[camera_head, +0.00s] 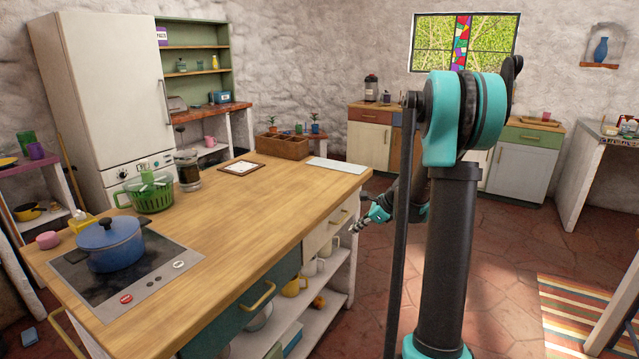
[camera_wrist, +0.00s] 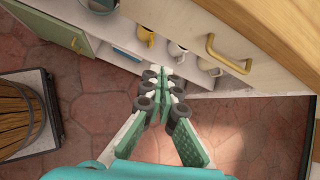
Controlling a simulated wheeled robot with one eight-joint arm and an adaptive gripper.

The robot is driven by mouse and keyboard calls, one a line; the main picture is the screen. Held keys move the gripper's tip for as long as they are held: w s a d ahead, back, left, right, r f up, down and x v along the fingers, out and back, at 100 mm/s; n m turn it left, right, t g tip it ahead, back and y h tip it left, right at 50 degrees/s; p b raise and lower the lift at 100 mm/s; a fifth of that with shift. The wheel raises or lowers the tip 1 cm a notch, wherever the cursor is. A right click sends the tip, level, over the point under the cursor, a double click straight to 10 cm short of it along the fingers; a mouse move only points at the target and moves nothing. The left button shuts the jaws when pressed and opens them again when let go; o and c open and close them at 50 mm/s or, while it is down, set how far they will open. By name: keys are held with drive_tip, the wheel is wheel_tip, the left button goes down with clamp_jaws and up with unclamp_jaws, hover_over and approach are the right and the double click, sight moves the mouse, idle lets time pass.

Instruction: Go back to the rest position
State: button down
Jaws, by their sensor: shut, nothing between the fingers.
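My gripper (camera_head: 357,226) is at the right side of the wooden counter (camera_head: 262,205), beside its drawers and apart from them. In the wrist view my gripper (camera_wrist: 161,90) is shut, its fingertips together with nothing between them. It points toward the open shelf of the counter, above the tiled floor. My teal and black arm stands to the right of the counter in the head view and hides part of the room behind it.
A blue pot (camera_head: 110,243) stands on the cooktop (camera_head: 130,280). A green basket (camera_head: 150,192) and a wooden planter box (camera_head: 283,147) are on the counter. Mugs (camera_head: 295,286) sit on its shelf. A barrel (camera_wrist: 18,112) shows in the wrist view.

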drive_tip(key=s+f+n+h, duration=0.2)
drive_tip(key=s+n+h, duration=0.1)
drive_tip(key=s+n, duration=0.8)
drive_tip(key=s+d+f+n+h, duration=0.1)
drive_tip(key=s+n, duration=0.9)
drive_tip(key=s, duration=1.2)
drive_tip(key=f+h, duration=0.1)
drive_tip(key=h, duration=0.1)
drive_tip(key=shift+n+h, duration=0.3)
drive_tip(key=shift+n, duration=0.1)
drive_tip(key=shift+d, duration=0.1)
